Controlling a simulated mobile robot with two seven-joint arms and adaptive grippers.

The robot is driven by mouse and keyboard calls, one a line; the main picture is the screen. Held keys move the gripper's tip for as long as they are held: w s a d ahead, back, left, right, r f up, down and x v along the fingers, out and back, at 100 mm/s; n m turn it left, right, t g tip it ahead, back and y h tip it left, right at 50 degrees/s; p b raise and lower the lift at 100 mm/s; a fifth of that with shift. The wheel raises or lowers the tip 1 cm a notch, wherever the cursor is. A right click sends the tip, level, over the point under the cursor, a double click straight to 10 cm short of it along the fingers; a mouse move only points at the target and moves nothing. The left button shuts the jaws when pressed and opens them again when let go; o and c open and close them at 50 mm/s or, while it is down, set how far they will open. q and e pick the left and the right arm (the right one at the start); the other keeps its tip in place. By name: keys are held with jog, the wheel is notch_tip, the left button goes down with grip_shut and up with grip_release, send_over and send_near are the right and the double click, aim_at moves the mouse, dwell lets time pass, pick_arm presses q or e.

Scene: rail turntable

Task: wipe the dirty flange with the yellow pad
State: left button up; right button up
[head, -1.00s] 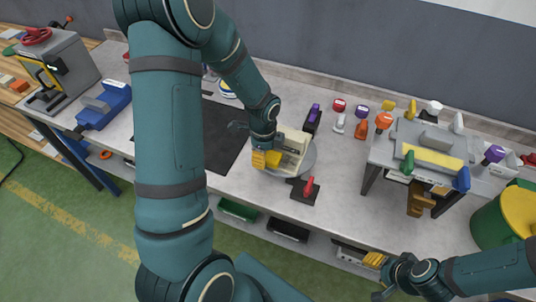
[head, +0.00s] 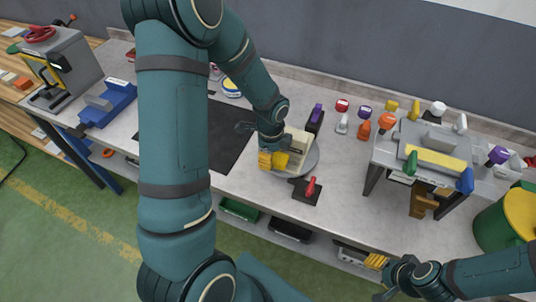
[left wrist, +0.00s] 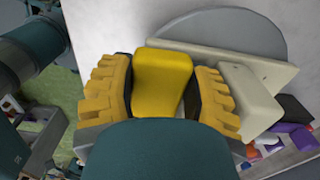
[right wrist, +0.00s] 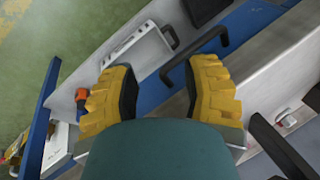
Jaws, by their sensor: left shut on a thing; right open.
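My left gripper (head: 273,160) is shut on the yellow pad (left wrist: 162,80), which sits between its two ribbed yellow fingers in the left wrist view. The pad also shows in the head view (head: 282,161). Just beyond it is the cream flange part (left wrist: 215,60), a flat plate with a block (left wrist: 250,97), on a round grey turntable (left wrist: 258,30). The pad is close to the plate's edge; I cannot tell whether they touch. No dirt can be made out. My right gripper (head: 376,261) is open and empty near the bench's front edge.
A black plate with a red lever (head: 310,187) is beside the turntable's front. A purple-topped dark object (head: 316,117) stands behind it. A black mat (head: 222,125) lies left. Several bottles and a raised grey stand (head: 380,155) are at right. Bench between turntable and stand is mostly clear.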

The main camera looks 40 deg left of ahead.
aim_at(285, 159)
pick_arm(q)
jog(key=shift+d, duration=0.1)
jog(key=shift+w+d+f, duration=0.1)
jog(key=shift+w+d, duration=0.05)
jog(key=shift+d, duration=0.7)
jog(key=shift+d+b, duration=0.15)
jog(key=shift+b, duration=0.15)
jog(key=shift+w+d, duration=0.35)
jog(key=shift+d, duration=0.55)
jog(key=shift+d, duration=0.1)
jog(key=shift+w+d+b, duration=0.2)
jog(key=shift+d+b, duration=0.2)
jog(key=shift+d, duration=0.4)
